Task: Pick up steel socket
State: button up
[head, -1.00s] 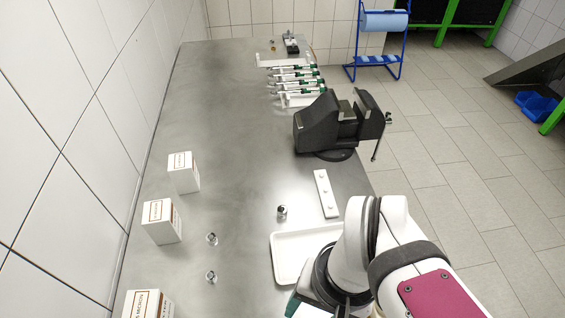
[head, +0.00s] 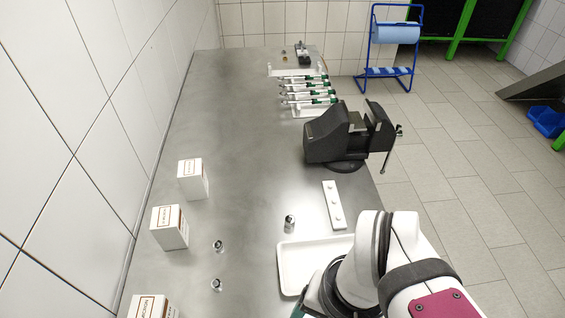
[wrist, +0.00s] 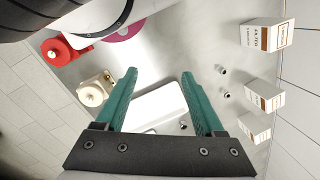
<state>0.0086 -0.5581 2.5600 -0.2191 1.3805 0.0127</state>
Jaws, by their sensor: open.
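Three small shiny metal pieces stand on the steel table in the head view. One (head: 290,223) is just beyond the white tray; the other two (head: 218,246) (head: 216,284) stand left of the tray. I cannot tell for sure which is the steel socket. In the wrist view, one metal piece (wrist: 183,125) shows close beside the right finger, and two others (wrist: 221,69) (wrist: 226,94) lie further right. My gripper (wrist: 158,87) is open, with teal fingers spread above the tray and nothing between them. In the head view my arm hides most of it.
The white tray (head: 289,270) is by my arm. White boxes (head: 170,228) (head: 192,180) line the left side. A white strip (head: 334,205), a black vise (head: 340,135) and a syringe-like row (head: 305,90) lie beyond. A red object (wrist: 58,50) and cream fitting (wrist: 95,91) are left. The middle table is clear.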

jog(key=n+t+h, duration=0.8)
jog(key=n+h, duration=0.5)
jog(key=n, duration=1.8)
send_near(286, 222)
jog(key=shift+t, duration=0.3)
jog(key=x, duration=1.1)
jog(key=shift+d+f, duration=0.2)
jog(key=shift+d, duration=0.1)
grip_shut()
